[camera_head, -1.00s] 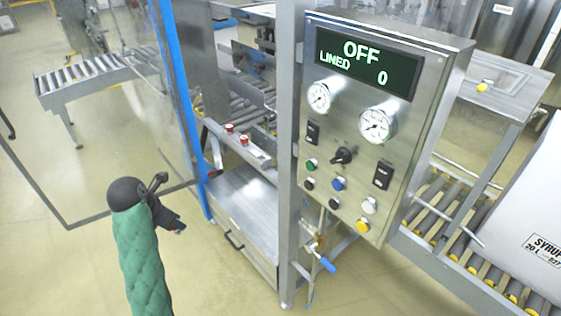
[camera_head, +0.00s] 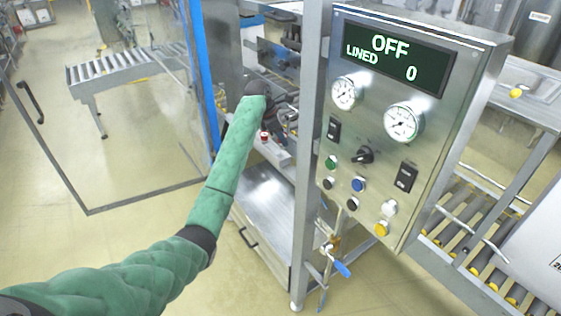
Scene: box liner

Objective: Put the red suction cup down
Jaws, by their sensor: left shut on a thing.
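My left arm, in a green quilted sleeve, reaches from the lower left into the machine's open frame. My left gripper (camera_head: 284,116) is at its end, dark and partly hidden by the black wrist. It is above a grey ledge (camera_head: 272,152) inside the machine. One red suction cup (camera_head: 265,137) shows on the ledge just below the gripper. What lies between the fingers is too small and too covered to make out clearly. My right gripper is not in view.
A control panel (camera_head: 385,150) reading OFF and LINED 0 stands right of the arm. A steel post (camera_head: 309,170) rises between them. A clear door (camera_head: 110,130) stands open at left. A blue-handled valve (camera_head: 340,268) sticks out below the panel.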

